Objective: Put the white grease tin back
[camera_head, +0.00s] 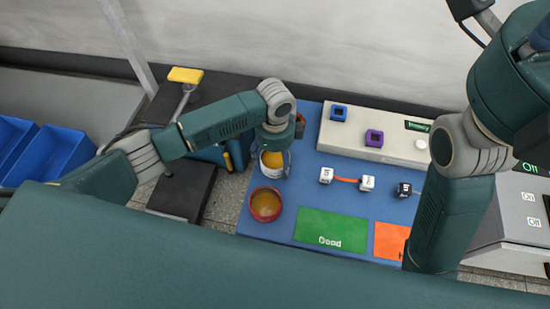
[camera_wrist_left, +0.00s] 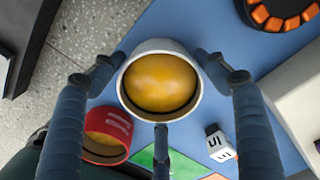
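The white grease tin (camera_head: 264,170), open and filled with yellow-brown grease, is at the left edge of the blue mat in the head view, below my left gripper (camera_head: 277,148). In the left wrist view the tin (camera_wrist_left: 160,49) sits between the fingers of my left gripper (camera_wrist_left: 160,75). Fingertips meet its rim from both sides, with a third finger at the near side. The gripper looks closed on it. I cannot tell whether the tin is lifted. My right arm comes down at the right; its gripper is not visible.
A red grease tin (camera_head: 266,219) stands just nearer on the blue mat (camera_head: 296,190). A green "Good" panel (camera_head: 325,228) and an orange panel (camera_head: 389,240) lie to the right. Small cubes and a cream box (camera_head: 385,140) are behind. Blue bins (camera_head: 52,152) are far left.

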